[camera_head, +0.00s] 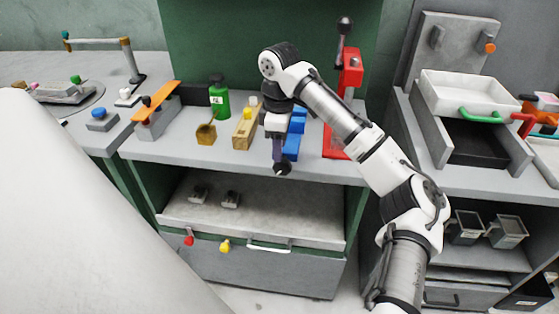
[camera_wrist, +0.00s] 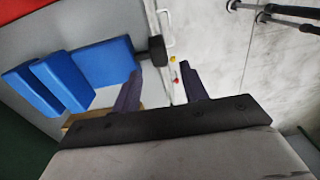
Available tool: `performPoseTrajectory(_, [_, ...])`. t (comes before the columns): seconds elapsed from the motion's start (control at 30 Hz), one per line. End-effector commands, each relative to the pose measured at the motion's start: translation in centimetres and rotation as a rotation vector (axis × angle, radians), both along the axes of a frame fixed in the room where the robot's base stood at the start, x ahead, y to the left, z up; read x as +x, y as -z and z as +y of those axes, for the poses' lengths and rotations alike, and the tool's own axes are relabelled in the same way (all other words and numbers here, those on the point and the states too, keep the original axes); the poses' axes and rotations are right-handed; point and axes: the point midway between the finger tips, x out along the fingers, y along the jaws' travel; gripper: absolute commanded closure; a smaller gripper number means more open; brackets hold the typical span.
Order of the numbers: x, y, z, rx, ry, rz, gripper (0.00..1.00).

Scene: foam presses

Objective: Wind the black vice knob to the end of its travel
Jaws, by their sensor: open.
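The blue vice (camera_head: 297,127) stands near the front of the grey bench, partly hidden behind my gripper. Its black knob (camera_head: 282,169) juts out at the bench's front edge. In the wrist view the vice shows as blue blocks (camera_wrist: 70,85) at left, and the black knob (camera_wrist: 157,50) lies just beyond my fingertips, between their lines. My gripper (camera_head: 278,157) points down just above the knob. In the wrist view my gripper (camera_wrist: 160,80) is open, with nothing between its fingers. I cannot tell whether a finger touches the knob.
A wooden block with a yellow top (camera_head: 246,128) stands close left of the vice. A green bottle (camera_head: 219,97) is farther left. A red press (camera_head: 345,105) with a black-knobbed lever stands close on the right. An open shelf (camera_head: 270,215) and a drawer (camera_head: 280,265) lie below.

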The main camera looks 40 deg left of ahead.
Motion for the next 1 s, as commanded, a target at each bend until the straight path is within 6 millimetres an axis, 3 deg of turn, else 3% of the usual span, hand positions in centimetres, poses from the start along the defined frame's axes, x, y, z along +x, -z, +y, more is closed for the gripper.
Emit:
performPoseTrajectory(0.1, [0.0, 2.3, 0.0, 0.001, 0.000, 0.003, 0.56])
performPoseTrajectory(0.3, [0.0, 4.7, 0.0, 0.002, 0.000, 0.001, 0.56])
performPoseTrajectory(0.7, [0.0, 5.5, 0.0, 0.002, 0.000, -0.001, 0.56])
performPoseTrajectory(1.0, [0.0, 5.4, 0.0, 0.002, 0.000, -0.001, 0.93])
